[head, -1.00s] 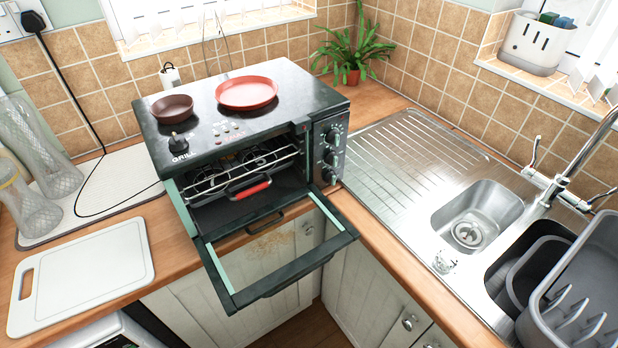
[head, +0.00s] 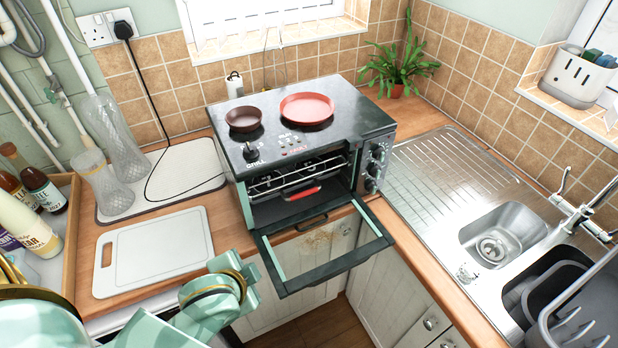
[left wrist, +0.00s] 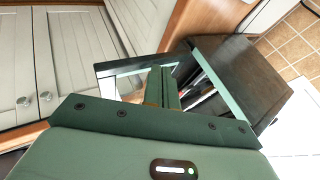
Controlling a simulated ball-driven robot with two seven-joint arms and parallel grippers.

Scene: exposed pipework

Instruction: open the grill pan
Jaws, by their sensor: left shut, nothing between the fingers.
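The grill oven (head: 265,140) stands on the counter with its glass door (head: 330,268) folded down and open. The grill pan (head: 300,183) sits inside on a wire rack, with its red handle (head: 303,194) facing the opening. My left arm shows at the bottom left of the head view, without clear fingertips. In the left wrist view, my left gripper (left wrist: 163,85) is shut and empty, with the open door (left wrist: 212,75) and the dark oven (left wrist: 240,85) beyond its fingers. Contact with the door cannot be told. My right gripper is not in view.
A brown bowl (head: 244,119) and a red plate (head: 307,108) sit on the oven. A white board (head: 155,250) lies left of it, near glass vases (head: 110,135). The sink (head: 505,235) is on the right. Free space lies before the open door.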

